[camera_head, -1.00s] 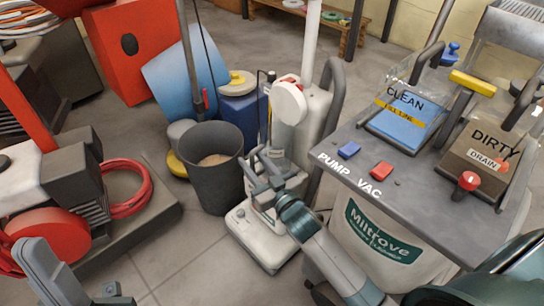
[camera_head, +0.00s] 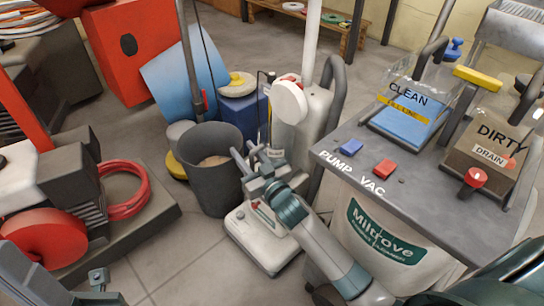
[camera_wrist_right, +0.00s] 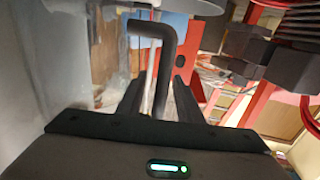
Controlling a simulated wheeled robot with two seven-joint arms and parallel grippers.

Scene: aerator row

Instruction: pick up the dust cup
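The upright vacuum (camera_head: 262,245) stands in the middle of the head view, with a white round part at its front. The dust cup (camera_head: 285,145) seems to be the pale part on its front, mostly hidden by my right gripper and the round part. A dark bent handle (camera_wrist_right: 165,65) shows in the right wrist view, beside a pale, translucent surface. My right gripper (camera_head: 245,158) is in front of the vacuum; its fingers are apart, with the handle between or just beyond them. Contact cannot be told. Only part of my left gripper (camera_head: 97,280) shows at the lower left.
A dark grey bin (camera_head: 213,185) stands just left of my right gripper. A cart (camera_head: 340,175) with clean and dirty tanks is close on the right. A red machine with a coiled red hose (camera_head: 125,190) is at the left. Some floor is clear at front.

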